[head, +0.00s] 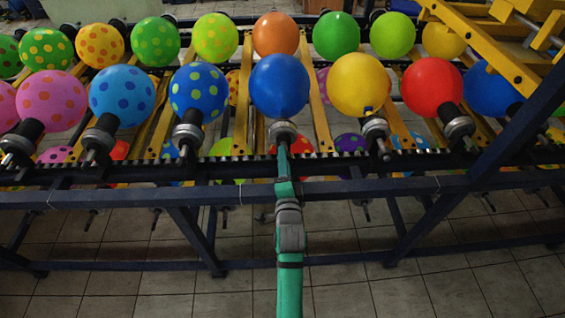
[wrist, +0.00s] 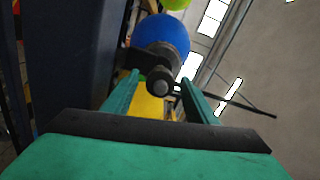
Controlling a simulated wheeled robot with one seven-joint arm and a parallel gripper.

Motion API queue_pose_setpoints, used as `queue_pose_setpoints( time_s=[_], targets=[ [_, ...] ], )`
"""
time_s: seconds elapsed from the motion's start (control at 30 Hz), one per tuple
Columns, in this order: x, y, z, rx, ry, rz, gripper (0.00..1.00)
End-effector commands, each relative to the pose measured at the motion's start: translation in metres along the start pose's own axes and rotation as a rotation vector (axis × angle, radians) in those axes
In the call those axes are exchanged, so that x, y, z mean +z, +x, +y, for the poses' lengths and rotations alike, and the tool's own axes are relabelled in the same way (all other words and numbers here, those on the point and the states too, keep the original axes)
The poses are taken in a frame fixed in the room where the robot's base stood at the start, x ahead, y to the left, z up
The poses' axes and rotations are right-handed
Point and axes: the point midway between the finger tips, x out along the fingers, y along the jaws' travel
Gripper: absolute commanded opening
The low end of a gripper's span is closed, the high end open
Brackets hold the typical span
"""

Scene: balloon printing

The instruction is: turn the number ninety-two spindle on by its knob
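The spindle (head: 283,129) straight ahead carries a plain blue balloon (head: 279,86); no number is readable on it. In the wrist view its dark knob (wrist: 160,85) points toward the camera, below the blue balloon (wrist: 162,35). My gripper (wrist: 160,80) is open, with one green finger on each side of the knob and a visible gap between. I cannot tell how far the fingertips reach along the knob. In the head view my gripper (head: 283,152) is just below the spindle and hides its knob.
Neighbouring spindles carry a blue spotted balloon (head: 199,92) at left and a yellow balloon (head: 359,84) at right. A dark toothed rail (head: 230,167) and a lower beam (head: 130,197) cross in front. A diagonal post (head: 505,125) stands at right. Tiled floor lies below.

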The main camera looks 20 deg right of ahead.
Motion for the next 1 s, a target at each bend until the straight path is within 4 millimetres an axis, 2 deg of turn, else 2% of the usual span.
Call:
queue_pose_setpoints(
  time_s=[0.17,0.33,0.7,1.0],
  targets=[
    [0.000,0.000,0.000,-0.001,0.000,0.000,0.53],
    [0.000,-0.012,0.000,0.000,0.000,0.000,0.53],
    [-0.001,-0.074,0.001,0.001,-0.001,0.002,0.53],
    [-0.002,-0.103,0.001,0.001,0.000,0.004,0.53]
  ],
)
